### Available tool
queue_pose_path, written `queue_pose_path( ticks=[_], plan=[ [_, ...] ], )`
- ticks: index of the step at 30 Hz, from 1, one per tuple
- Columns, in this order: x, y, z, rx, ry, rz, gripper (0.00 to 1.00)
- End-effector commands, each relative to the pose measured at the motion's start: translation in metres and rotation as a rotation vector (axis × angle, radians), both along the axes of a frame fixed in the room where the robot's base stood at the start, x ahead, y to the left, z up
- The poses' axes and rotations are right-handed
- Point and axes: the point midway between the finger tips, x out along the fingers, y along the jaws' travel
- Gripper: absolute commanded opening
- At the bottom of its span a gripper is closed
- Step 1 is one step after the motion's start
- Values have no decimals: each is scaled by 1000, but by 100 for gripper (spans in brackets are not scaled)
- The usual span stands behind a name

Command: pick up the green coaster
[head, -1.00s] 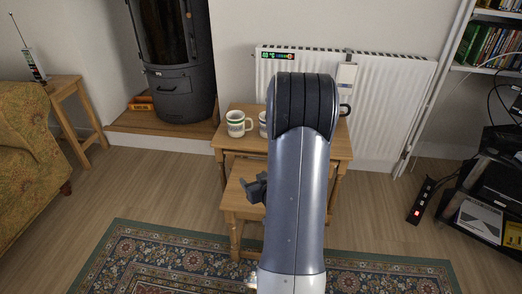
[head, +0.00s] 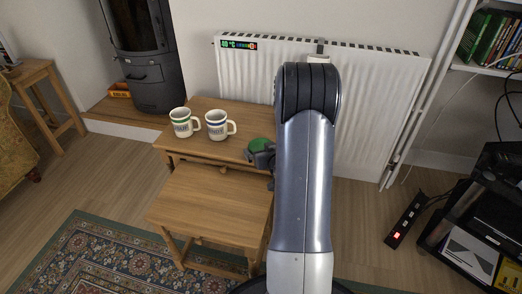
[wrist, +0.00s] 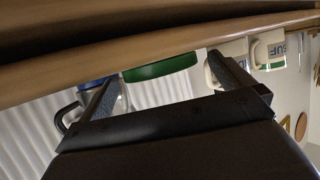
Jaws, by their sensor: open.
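The green coaster (head: 260,144) lies on the upper wooden table (head: 205,148), towards its right side, just left of my arm. My gripper (head: 262,158) is at the table's front edge, right by the coaster and partly overlapping it in the head view. In the wrist view, which is upside down, the coaster (wrist: 160,68) shows between the two spread fingers of my gripper (wrist: 162,74). The gripper is open and holds nothing. I cannot tell whether a finger touches the coaster.
Two white mugs, one green-banded (head: 182,123) and one blue-banded (head: 217,125), stand left of the coaster. A grey mug with a dark handle (wrist: 70,118) shows beyond one finger. A lower table (head: 210,205) stands in front. A radiator (head: 250,75) is behind.

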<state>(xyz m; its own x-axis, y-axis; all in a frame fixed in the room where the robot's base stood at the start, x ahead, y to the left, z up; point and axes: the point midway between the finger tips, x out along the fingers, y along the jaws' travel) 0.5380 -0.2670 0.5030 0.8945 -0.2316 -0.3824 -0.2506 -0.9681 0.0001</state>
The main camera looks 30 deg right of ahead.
Motion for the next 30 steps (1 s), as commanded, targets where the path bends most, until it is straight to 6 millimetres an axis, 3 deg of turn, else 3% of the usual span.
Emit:
queue_pose_path(
  ticks=[8,23,30],
  plan=[
    [2,-1,-1,0,1,-1,99],
    [2,-1,-1,0,0,-1,58],
    [2,-1,1,0,0,-1,57]
  ],
)
